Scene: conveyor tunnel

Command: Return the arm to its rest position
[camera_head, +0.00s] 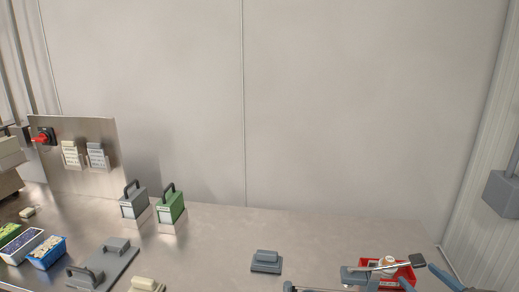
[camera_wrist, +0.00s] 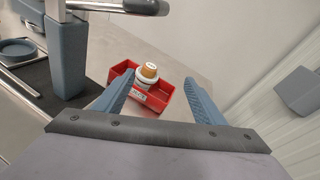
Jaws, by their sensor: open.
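My gripper (camera_wrist: 159,78) is open in the wrist view, its two blue fingers spread wide with nothing gripped between them. Beyond the fingertips is a red tray (camera_wrist: 121,68) with a white jar with an orange cap (camera_wrist: 149,71) in it. In the head view, the blue fingers of my gripper (camera_head: 420,275) show at the lower right edge, beside the red tray (camera_head: 405,272) and the jar (camera_head: 388,261). The rest of my arm is out of the head view.
A blue-grey post (camera_wrist: 67,55) with metal bars and a dark handle (camera_wrist: 146,6) stands left of the tray. A grey block (camera_head: 266,261), a green box (camera_head: 171,206) and a grey box (camera_head: 133,202) stand on the steel table. A wall box (camera_head: 503,193) is at right.

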